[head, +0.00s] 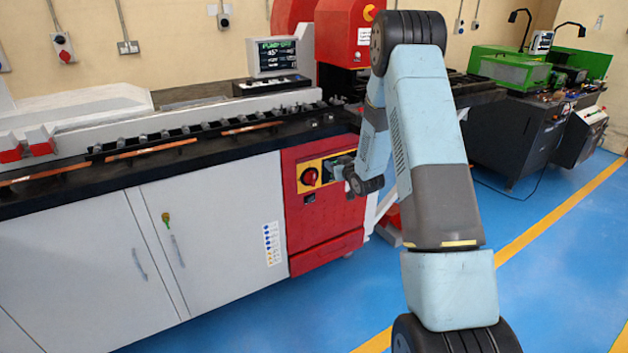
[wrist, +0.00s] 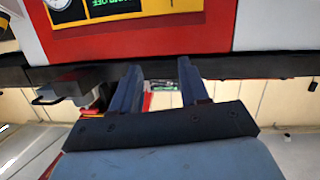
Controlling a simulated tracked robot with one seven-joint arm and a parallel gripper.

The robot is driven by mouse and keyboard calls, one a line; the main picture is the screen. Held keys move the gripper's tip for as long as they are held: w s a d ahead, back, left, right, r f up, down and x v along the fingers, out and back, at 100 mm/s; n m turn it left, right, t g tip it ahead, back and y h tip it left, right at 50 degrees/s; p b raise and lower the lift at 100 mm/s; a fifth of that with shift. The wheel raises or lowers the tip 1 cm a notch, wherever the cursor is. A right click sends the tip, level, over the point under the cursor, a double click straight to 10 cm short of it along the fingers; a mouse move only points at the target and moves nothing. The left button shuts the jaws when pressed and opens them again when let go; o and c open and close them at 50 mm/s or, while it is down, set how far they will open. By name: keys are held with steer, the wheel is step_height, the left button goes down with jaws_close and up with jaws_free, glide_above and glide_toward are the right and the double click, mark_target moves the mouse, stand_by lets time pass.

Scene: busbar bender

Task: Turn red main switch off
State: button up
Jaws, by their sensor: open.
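The red main switch (head: 310,176) is a round red knob on a yellow plate (head: 301,187), on the front of the red cabinet section (head: 325,215). Its setting is too small to read. My gripper (head: 341,170) is just right of the switch, by the plate's right edge. No contact with the knob shows. In the wrist view its two fingers (wrist: 158,72) stand apart with nothing between them. That view shows a red panel (wrist: 135,45) with a yellow plate (wrist: 129,6) at the top edge. The red knob cannot be made out there.
A display (head: 280,56) with green text stands on the bench above the cabinet. White cabinet doors (head: 215,235) with handles lie left of the red section. A green machine (head: 520,75) stands far right. Blue floor (head: 560,265) is open at the right.

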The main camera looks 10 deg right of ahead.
mark_target(314, 177)
step_height(314, 177, down, 12)
steer(key=s+f+t+y, duration=0.1)
steer(key=t+y, duration=0.1)
steer(key=x, duration=1.3)
steer(key=shift+w+a+r, duration=0.2)
steer(key=shift+a, duration=0.25)
steer(key=shift+c, duration=0.2)
